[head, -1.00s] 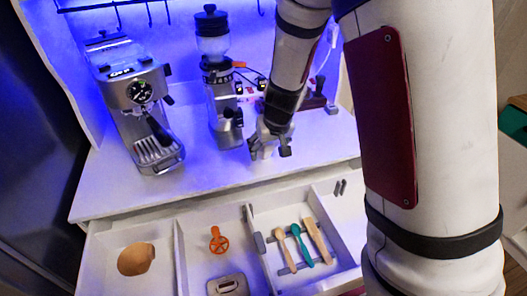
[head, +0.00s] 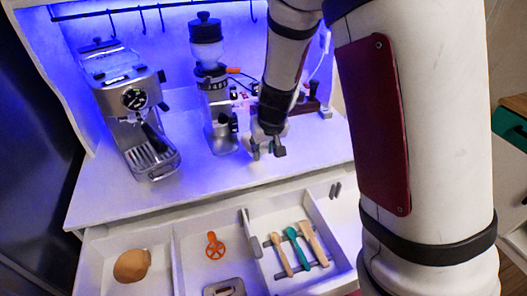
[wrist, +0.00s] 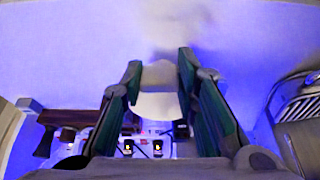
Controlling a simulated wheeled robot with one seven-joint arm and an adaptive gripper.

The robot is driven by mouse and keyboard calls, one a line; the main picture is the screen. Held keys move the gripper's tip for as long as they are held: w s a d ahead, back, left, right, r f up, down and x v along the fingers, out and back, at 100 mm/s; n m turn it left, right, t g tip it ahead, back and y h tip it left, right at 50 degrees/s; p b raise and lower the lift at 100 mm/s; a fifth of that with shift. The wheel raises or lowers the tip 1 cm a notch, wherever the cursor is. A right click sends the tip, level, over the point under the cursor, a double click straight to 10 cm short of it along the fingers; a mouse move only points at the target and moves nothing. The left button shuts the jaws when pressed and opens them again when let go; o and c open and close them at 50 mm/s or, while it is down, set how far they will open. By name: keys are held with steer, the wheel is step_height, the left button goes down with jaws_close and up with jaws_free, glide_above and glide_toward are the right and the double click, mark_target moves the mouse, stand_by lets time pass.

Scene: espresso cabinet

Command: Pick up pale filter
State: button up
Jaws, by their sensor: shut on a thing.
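My gripper (head: 266,153) is just above the white counter, right of the grinder. In the wrist view, my gripper (wrist: 160,78) has its green-lined fingers on both sides of a small pale piece, which I take to be the pale filter (wrist: 158,106). The fingers are shut on it. Its full shape is hard to make out, as the fingers cover its sides. In the head view it is mostly hidden by the gripper and blends with the white counter.
An espresso machine (head: 135,110) and a grinder (head: 211,95) stand left of my gripper. Below, an open drawer (head: 178,258) holds a tan rounded item (head: 131,265), an orange tool (head: 214,245) and several spoon-like utensils (head: 297,248). The counter front is clear.

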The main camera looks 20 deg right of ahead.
step_height(320, 180, up, 3)
steer(key=shift+f+p, duration=0.2)
steer(key=shift+p, duration=0.1)
steer(key=s+a+r+p, duration=0.1)
steer(key=s+p, duration=0.2)
steer(key=s, duration=1.3)
steer(key=shift+a+p, duration=0.15)
steer(key=shift+p, duration=0.2)
